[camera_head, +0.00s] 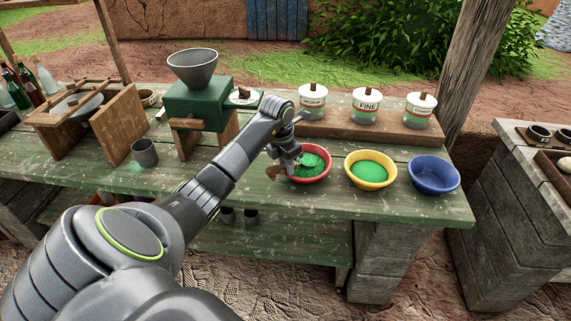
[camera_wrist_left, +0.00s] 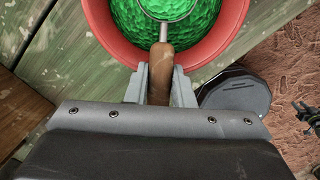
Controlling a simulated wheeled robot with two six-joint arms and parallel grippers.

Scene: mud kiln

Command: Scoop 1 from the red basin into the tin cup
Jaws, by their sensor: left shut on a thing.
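The red basin (camera_head: 323,176) stands on the green table and holds green granular stuff; it fills the top of the left wrist view (camera_wrist_left: 238,14). My left gripper (camera_head: 290,166) is at the basin's left side, shut on the brown wooden handle of a scoop (camera_wrist_left: 161,65). The scoop's metal rim reaches over the green stuff in the left wrist view; whether it is loaded I cannot tell. The grey tin cup (camera_head: 145,153) stands upright on the table at the left, with a little green spill beside it.
A yellow basin (camera_head: 391,174) with green stuff and an empty-looking blue basin (camera_head: 433,175) stand right of the red one. A green grinder (camera_head: 197,105) stands behind, between cup and basin. Lidded jars (camera_head: 366,106) stand on a back shelf.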

